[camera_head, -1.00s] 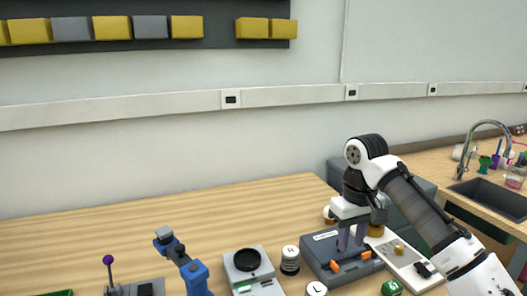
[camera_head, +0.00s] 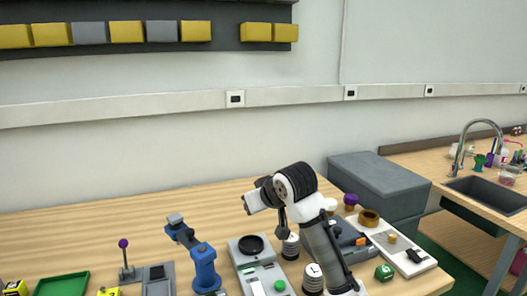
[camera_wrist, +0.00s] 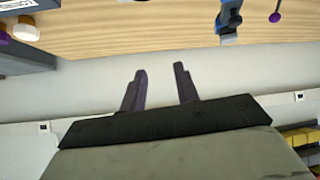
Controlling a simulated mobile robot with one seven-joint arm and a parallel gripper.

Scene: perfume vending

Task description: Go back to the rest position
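My gripper (camera_wrist: 160,88) shows in the wrist view with its two dark fingers apart and nothing between them. Behind the fingers are the pale wall and the wooden table. In the head view my arm is folded up over the right part of the table, and the gripper's fingers are hard to make out there. The gripper touches nothing that I can see.
The wooden table (camera_head: 90,238) holds a blue device (camera_head: 205,265), a scale with a black dish (camera_head: 251,245), a white tray (camera_head: 405,262), a green cube (camera_head: 384,272) and a green tray (camera_head: 60,287). Grey boxes (camera_head: 380,175) and a sink (camera_head: 490,193) stand right.

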